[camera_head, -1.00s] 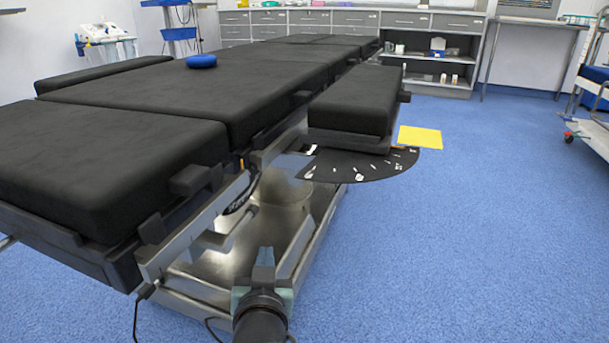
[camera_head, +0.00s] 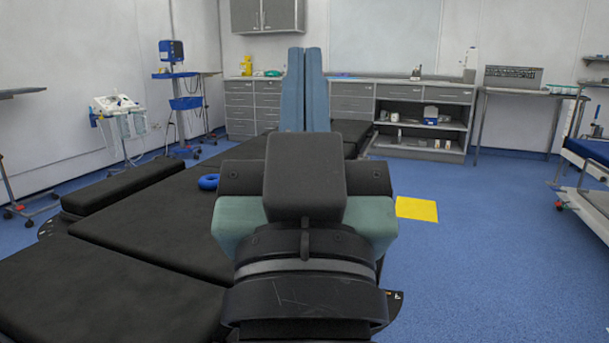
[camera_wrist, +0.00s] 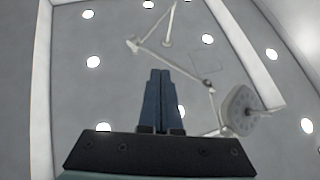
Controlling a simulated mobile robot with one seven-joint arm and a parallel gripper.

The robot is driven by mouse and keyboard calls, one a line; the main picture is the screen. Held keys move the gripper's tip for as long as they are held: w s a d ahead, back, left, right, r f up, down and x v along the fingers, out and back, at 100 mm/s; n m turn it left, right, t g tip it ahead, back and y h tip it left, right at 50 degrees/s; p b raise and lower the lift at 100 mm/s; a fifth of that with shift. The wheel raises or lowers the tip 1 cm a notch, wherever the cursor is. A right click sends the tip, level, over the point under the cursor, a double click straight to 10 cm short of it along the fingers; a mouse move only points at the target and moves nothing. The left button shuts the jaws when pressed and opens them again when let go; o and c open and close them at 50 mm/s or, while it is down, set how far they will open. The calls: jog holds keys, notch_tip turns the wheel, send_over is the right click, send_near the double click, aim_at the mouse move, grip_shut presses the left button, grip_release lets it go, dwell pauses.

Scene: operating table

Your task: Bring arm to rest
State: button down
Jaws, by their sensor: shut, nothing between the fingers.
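My gripper (camera_head: 304,62) stands upright in the middle of the head view, in front of the camera. Its two blue-grey fingers point up, lie close together and hold nothing. In the wrist view the shut fingers (camera_wrist: 160,78) point toward the ceiling. My wrist and gripper body hide the middle and right part of the black operating table (camera_head: 150,222). The gripper looks clear of the table, though its exact height above it is hard to tell.
A blue ring (camera_head: 208,182) lies on the table. Grey cabinets (camera_head: 254,100) line the back wall. A ceiling lamp (camera_wrist: 240,108) hangs overhead.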

jog(key=s+r+t+p, duration=0.1)
jog(key=s+r+p, duration=0.1)
jog(key=r+p, duration=1.8)
jog(key=s+r+t+p, duration=0.1)
jog(key=r+p, duration=1.9)
jog(key=r, duration=0.6)
jog(key=shift+s+r, duration=0.25)
jog(key=shift+s, duration=0.1)
